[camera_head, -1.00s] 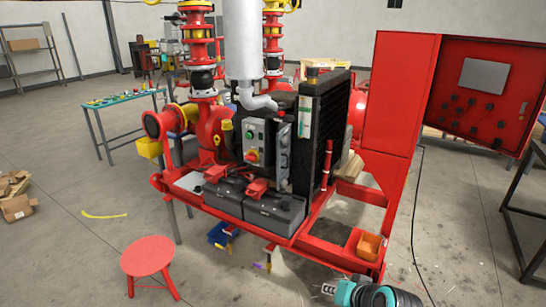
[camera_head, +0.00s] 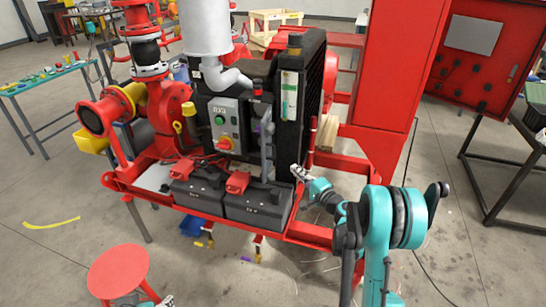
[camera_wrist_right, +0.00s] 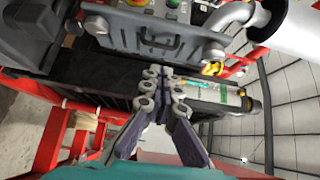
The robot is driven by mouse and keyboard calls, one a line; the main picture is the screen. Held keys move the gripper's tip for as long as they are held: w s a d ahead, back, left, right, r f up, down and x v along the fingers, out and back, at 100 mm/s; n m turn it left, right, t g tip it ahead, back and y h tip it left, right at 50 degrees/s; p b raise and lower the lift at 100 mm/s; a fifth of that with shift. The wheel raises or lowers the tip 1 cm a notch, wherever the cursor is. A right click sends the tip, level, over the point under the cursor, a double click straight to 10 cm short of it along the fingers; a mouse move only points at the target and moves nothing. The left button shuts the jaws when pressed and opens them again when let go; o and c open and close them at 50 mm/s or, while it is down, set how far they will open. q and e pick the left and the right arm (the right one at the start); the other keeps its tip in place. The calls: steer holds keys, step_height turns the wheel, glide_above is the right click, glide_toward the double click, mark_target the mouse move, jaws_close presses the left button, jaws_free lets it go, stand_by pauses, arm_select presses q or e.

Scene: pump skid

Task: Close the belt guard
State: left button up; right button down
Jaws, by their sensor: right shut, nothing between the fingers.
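A grey panel with a dark handle (camera_wrist_right: 158,42), which I take to be the belt guard, fills the top middle of the right wrist view. In the head view it shows as a narrow grey plate (camera_head: 266,140) standing out beside the control box. My right gripper (camera_head: 300,172) is shut and empty in front of the dark radiator, to the right of the plate. In the wrist view its fingertips (camera_wrist_right: 162,78) are together just below the handle; I cannot tell whether they touch anything. A small grey piece at the head view's bottom edge may be my left gripper (camera_head: 168,299).
The black radiator (camera_head: 300,110) stands right of the plate. Two dark batteries (camera_head: 258,203) sit on the red skid frame (camera_head: 312,234) below. A silver exhaust pipe (camera_head: 207,30) rises above. A red stool (camera_head: 118,270) is in front; a tall red cabinet (camera_head: 388,70) stands right.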

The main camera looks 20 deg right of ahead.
steer(key=b, duration=0.2)
glide_toward(266, 151)
steer(key=w+d, duration=0.2)
steer(key=w, duration=0.2)
steer(key=a, duration=0.1)
steer(key=w+a, duration=0.1)
steer(key=a, duration=0.1)
steer(key=shift+w+a+f, duration=0.1)
steer(key=shift+w, duration=0.05)
steer(key=shift+w+a, duration=0.15)
steer(key=shift+a, duration=0.05)
steer(key=shift+a, duration=0.1)
